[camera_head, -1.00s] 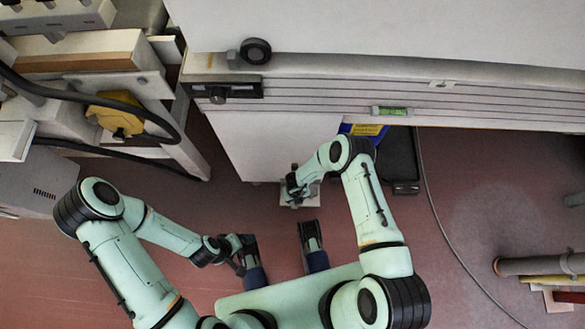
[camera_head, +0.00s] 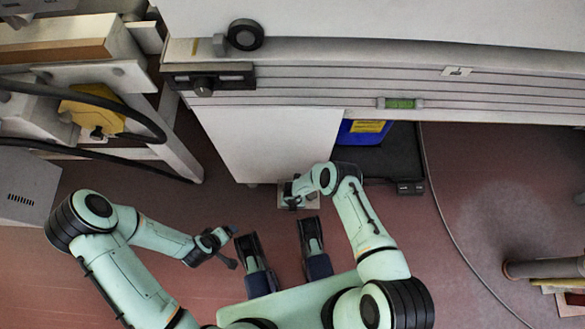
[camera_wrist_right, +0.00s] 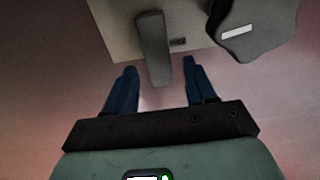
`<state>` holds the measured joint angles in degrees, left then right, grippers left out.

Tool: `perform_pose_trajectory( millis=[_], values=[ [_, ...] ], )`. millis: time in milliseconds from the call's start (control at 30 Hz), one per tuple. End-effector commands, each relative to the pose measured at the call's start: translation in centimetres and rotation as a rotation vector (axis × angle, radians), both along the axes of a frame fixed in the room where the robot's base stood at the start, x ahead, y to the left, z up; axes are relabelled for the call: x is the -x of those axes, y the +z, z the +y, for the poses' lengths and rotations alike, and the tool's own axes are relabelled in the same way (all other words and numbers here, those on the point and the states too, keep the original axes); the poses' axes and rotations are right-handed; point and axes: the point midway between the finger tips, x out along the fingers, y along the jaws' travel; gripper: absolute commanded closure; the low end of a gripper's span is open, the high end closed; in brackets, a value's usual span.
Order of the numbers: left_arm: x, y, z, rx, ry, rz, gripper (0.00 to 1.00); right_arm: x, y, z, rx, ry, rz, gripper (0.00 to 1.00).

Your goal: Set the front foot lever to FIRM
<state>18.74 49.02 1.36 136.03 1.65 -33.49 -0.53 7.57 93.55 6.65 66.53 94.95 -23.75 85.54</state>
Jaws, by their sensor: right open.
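The front foot plate (camera_head: 312,203) lies on the floor at the lower edge of the white cabinet panel, partly hidden by my right wrist. In the right wrist view, a narrow grey lever (camera_wrist_right: 153,45) stands out from the beige plate (camera_wrist_right: 118,25). My right gripper (camera_wrist_right: 160,76) is open, its blue fingers on either side of the lever's near end, with visible gaps. In the head view my right gripper (camera_head: 292,192) is over the foot. No FIRM marking is readable. My left gripper (camera_head: 232,247) is empty above the floor, left of the foot; its jaw opening is unclear.
A dark lobed knob (camera_wrist_right: 250,28) with a white mark sits right of the lever. The white panel (camera_head: 265,140) rises behind the foot. A black tray (camera_head: 395,160) and a blue container (camera_head: 350,135) are to its right. A cable (camera_head: 437,200) crosses the floor.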

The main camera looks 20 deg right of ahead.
Motion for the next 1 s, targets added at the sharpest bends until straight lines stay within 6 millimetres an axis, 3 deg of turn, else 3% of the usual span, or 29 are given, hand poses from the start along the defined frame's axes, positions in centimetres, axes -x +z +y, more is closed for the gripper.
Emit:
perform_pose_trajectory(
  millis=[367,533,1000],
  values=[
    [0.21,-0.39,0.18,-0.002,0.003,0.009,0.15,-0.02,-0.5,-0.01,0.0,0.0,-0.001,0.45],
    [0.21,-0.39,0.17,-0.002,0.003,0.009,0.15,-0.01,-0.49,0.01,0.0,0.0,0.0,1.0],
    [0.11,-0.28,0.12,-0.002,0.003,0.005,0.15,-0.16,-0.49,0.4,-0.001,-0.089,0.0,1.0]
  ],
)
